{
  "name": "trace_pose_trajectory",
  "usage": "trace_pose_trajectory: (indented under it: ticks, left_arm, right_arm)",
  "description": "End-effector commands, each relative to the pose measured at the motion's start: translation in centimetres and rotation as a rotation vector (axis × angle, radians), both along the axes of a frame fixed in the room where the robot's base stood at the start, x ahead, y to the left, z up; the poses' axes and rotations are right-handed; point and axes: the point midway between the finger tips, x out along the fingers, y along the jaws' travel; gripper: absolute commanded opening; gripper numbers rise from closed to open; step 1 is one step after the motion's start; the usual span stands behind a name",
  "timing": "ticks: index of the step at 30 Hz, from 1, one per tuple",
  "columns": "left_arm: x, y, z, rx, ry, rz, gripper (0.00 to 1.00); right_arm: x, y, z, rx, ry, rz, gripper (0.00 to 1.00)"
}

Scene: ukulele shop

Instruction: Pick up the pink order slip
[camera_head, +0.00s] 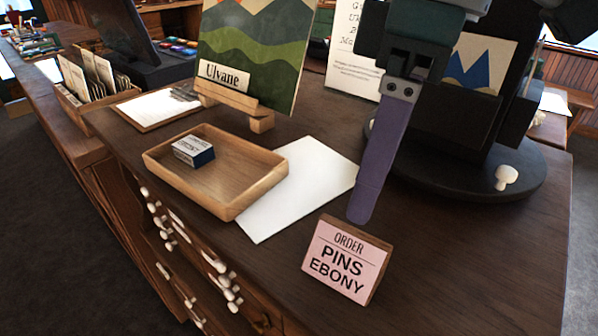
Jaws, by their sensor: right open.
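The pink order slip (346,262) reads "ORDER PINS EBONY". It stands tilted back against a small wooden block near the counter's front edge. My right gripper (362,208) comes down from the top right. Its purple finger ends just above and behind the slip, apart from it in the picture. Only one finger shows clearly; the other seems hidden behind it. The gripper is open and holds nothing that I can see. My left gripper is not in view.
A wooden tray (262,200) with a small box (194,151) stands left on the counter, beside a white sheet (303,188). A landscape picture (262,50) on a wooden stand is behind. A dark round base (470,190) with a white peg (506,178) is at right. Counter right of the slip is clear.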

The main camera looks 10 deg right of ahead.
Motion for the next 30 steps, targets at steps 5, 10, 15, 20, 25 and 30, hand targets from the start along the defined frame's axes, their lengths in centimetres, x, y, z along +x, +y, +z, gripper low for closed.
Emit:
trace_pose_trajectory:
  ticks: [5,10,15,20,25,30]
  left_arm:
    - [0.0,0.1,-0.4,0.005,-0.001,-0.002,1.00]
    - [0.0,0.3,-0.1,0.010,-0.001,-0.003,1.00]
    - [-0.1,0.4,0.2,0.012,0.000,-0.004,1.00]
    - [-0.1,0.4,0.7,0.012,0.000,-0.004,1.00]
    - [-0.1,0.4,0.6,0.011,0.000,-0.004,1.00]
    - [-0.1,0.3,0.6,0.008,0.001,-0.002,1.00]
  right_arm:
    - [0.1,-0.1,-1.5,-0.009,0.010,0.000,0.85]
    - [0.0,0.4,-3.9,-0.007,0.009,0.000,0.85]
    - [-0.1,0.6,-5.3,-0.007,0.008,0.001,0.85]
    - [-0.4,1.2,-7.9,-0.008,0.008,0.000,0.85]
    - [-0.4,1.4,-9.6,-0.008,0.005,0.000,0.85]
    - [-0.4,1.4,-9.7,-0.007,0.003,0.001,0.85]
